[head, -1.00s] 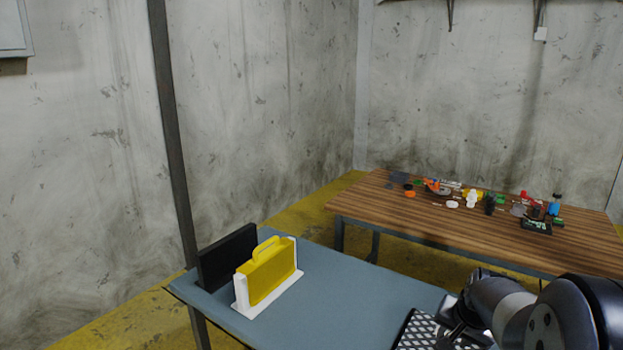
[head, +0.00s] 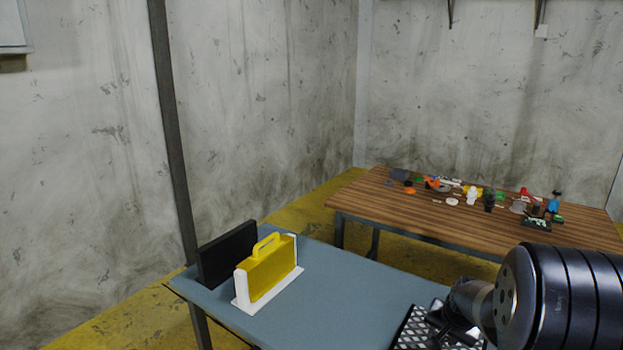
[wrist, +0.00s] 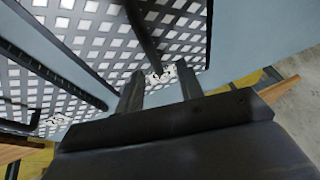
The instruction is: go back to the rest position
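My gripper (wrist: 160,82) shows in the wrist view with its two dark fingers spread apart and nothing held between them. Beyond the fingertips is a dark-framed panel with a white lattice (wrist: 85,35), over the blue-grey table top. In the head view my arm reaches in from the lower right, low over the blue-grey table (head: 350,300), near the same lattice panel (head: 412,335). The fingertips are hard to make out there.
A yellow case (head: 270,272) stands in a white holder (head: 245,304) beside a black upright panel (head: 226,255) on the table's left. The table's middle is clear. A wooden table (head: 390,215) behind carries several small coloured parts.

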